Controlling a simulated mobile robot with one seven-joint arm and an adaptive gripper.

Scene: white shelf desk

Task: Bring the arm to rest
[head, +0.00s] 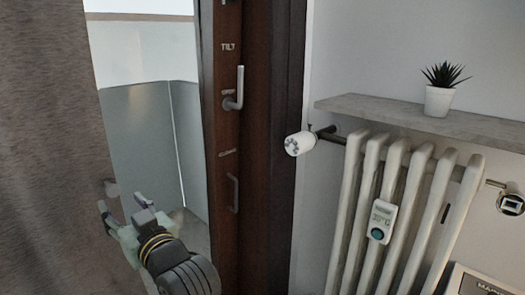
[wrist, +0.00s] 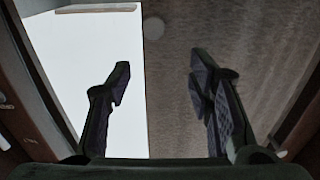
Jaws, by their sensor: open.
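My gripper (head: 121,204) is at the lower left of the head view, in front of the grey-brown curtain's edge and the bright window area. In the wrist view my gripper (wrist: 160,72) shows two dark fingers spread apart, with nothing between them. Beyond the fingers are a bright white area on the left and brown curtain-like fabric on the right. My arm (head: 180,265) reaches up from the bottom edge of the head view.
A brown curtain (head: 45,150) hangs at left. The dark window frame (head: 262,150) carries a metal handle (head: 238,88) beside printed words. At right are a white radiator (head: 398,215) with a valve knob (head: 299,144), and a shelf (head: 400,113) with a potted plant (head: 439,101).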

